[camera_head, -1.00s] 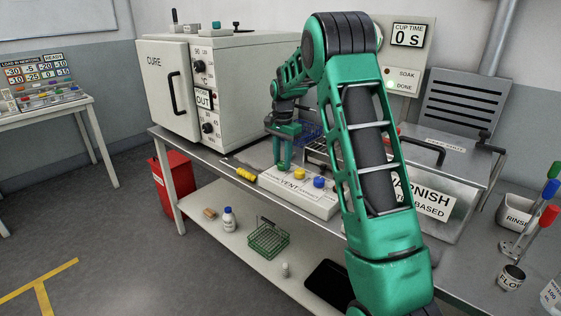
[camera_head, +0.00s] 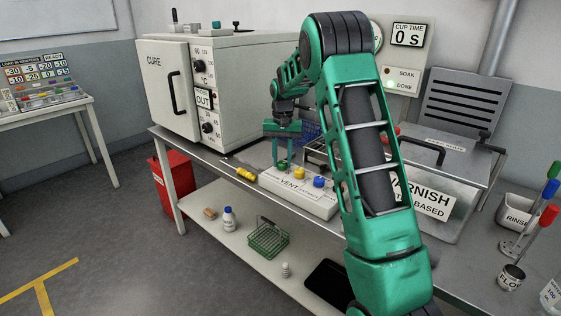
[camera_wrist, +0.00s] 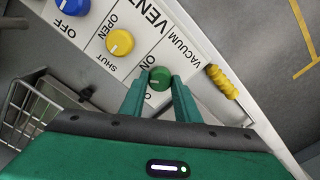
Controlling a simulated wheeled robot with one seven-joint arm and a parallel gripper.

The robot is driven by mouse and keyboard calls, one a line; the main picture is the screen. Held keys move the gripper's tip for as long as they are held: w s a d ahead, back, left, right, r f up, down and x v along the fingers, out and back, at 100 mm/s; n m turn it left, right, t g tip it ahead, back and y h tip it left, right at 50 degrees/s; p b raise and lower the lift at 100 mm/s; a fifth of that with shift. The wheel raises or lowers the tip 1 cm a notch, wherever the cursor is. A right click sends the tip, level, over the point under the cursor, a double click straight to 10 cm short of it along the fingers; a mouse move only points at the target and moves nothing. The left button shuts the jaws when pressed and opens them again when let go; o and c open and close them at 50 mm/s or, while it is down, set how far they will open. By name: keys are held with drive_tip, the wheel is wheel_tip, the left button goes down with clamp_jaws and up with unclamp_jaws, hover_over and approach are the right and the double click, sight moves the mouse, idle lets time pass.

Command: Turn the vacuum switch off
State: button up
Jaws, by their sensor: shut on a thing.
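The vacuum switch is a round green knob (camera_wrist: 159,78) on a white panel (camera_wrist: 190,88), beside the printed word VACUUM. An ON label shows near it and another label is partly covered by my gripper. My gripper (camera_wrist: 160,83) points down at the panel, its two green fingers on either side of the knob and shut on it. In the head view, my gripper (camera_head: 282,163) is over the left end of the panel (camera_head: 318,207), with the green knob (camera_head: 282,168) low between the fingertips. I cannot tell exactly which way the knob's mark points.
A yellow knob (camera_wrist: 119,42) with OPEN and SHUT labels and a blue knob (camera_wrist: 71,8) sit on the same panel. A yellow ridged object (camera_wrist: 222,82) lies beside the panel. A wire rack (camera_wrist: 38,112) stands close by. The CURE oven (camera_head: 205,85) is behind.

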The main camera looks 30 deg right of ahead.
sight(282, 162)
drive_tip(key=n, duration=0.5)
drive_tip(key=shift+w+r+n, duration=0.15)
drive_tip(key=shift+w+n, duration=0.05)
drive_tip(key=shift+n, duration=0.1)
drive_tip(key=n, duration=0.5)
idle(0.4)
drive_tip(key=o, duration=0.8)
drive_tip(key=shift+o, duration=1.2)
drive_tip(key=shift+s, duration=0.1)
wheel_tip(282, 162, up, 11)
drive_tip(key=shift+f, duration=0.2)
